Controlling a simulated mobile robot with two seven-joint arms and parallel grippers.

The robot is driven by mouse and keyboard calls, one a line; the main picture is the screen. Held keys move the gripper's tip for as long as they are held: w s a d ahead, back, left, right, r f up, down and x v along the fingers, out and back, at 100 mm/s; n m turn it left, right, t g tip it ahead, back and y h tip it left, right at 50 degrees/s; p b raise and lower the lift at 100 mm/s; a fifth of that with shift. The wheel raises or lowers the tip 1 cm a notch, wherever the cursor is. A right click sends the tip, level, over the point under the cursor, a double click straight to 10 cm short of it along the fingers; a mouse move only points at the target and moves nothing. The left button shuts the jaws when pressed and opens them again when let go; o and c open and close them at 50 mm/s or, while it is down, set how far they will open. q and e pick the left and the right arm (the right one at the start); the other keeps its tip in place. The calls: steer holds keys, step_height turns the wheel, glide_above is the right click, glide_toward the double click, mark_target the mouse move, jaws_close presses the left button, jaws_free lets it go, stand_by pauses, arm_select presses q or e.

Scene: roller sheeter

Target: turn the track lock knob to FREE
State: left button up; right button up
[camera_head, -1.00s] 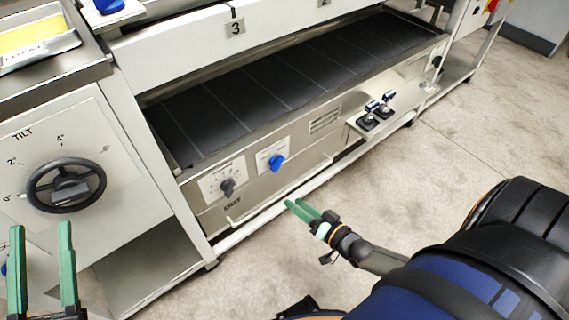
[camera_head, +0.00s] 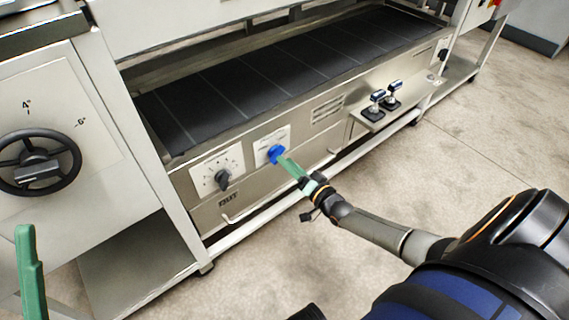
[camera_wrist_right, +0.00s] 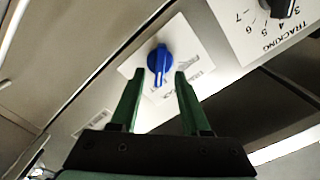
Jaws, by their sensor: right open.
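The blue track lock knob (camera_head: 276,154) sits on a white label plate on the machine's lower front panel. In the right wrist view the knob (camera_wrist_right: 159,62) shows as a round blue dial with a raised grip bar. My right gripper (camera_head: 285,160) is at the knob, its green fingers pointing at it. In the right wrist view the open fingers (camera_wrist_right: 158,82) lie to either side of the knob's lower end, and I cannot tell whether they touch it. One green finger of my left gripper (camera_head: 30,270) shows at the lower left; its opening is not visible.
A dark tracking knob (camera_head: 222,179) with a numbered dial is left of the blue knob. A tilt handwheel (camera_head: 38,163) is at the far left. Two blue-topped levers (camera_head: 385,98) stand on a small shelf to the right. A rail (camera_head: 280,180) runs below the panel.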

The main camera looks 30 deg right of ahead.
mark_target(277, 154)
steer(key=shift+w+a, duration=0.1)
steer(key=shift+w, duration=1)
jaws_close()
